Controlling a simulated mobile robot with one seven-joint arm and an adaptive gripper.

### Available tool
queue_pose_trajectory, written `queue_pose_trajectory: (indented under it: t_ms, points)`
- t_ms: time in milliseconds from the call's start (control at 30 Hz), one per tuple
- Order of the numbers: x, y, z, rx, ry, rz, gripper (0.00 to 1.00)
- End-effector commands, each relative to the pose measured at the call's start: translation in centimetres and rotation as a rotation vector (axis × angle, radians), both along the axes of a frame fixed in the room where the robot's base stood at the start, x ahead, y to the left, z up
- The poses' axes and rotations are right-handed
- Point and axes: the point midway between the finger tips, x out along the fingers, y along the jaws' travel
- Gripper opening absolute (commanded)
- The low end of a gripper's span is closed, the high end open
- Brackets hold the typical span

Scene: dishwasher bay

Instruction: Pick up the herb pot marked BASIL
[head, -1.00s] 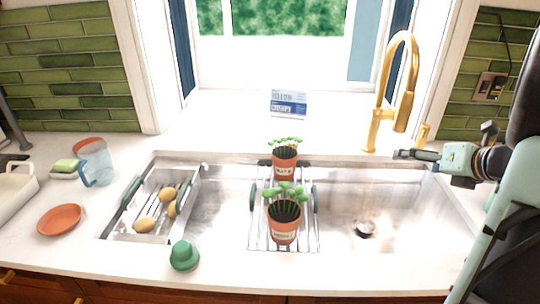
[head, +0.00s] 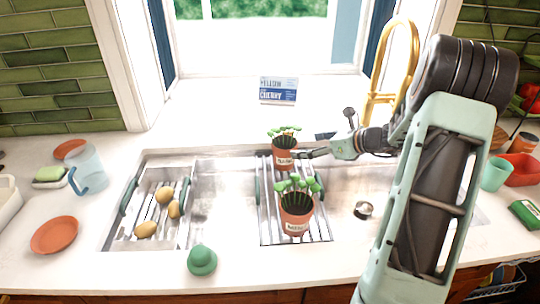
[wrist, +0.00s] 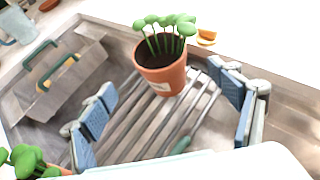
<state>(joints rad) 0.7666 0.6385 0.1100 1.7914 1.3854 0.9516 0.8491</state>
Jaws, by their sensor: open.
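Two terracotta herb pots with green leafy plants stand upright on the metal rack (head: 316,228) across the sink. The back pot (head: 284,157) and the front pot (head: 297,221) both carry pale labels, too small to read surely. My gripper (head: 305,154) is just right of the back pot, pointing left. In the wrist view my gripper (wrist: 166,106) is open, and the back pot (wrist: 162,77) stands ahead between the spread fingers, with no visible contact. The front pot's plant (wrist: 28,162) shows at the lower left corner.
A colander (head: 150,215) with several potatoes sits left in the sink. A green hat-shaped object (head: 202,260) lies on the front counter. The gold faucet (head: 374,105) rises behind my arm. A blue-and-white box (head: 278,90) stands on the sill.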

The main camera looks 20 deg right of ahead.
Motion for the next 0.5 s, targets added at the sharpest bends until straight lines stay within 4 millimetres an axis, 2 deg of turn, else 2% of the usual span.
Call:
queue_pose_trajectory:
  t_ms: [167,500]
  points:
    - [0.9,0.6,-0.6,0.000,-0.007,0.007,0.83]
    - [4.2,2.8,-2.8,-0.001,-0.006,0.007,0.83]
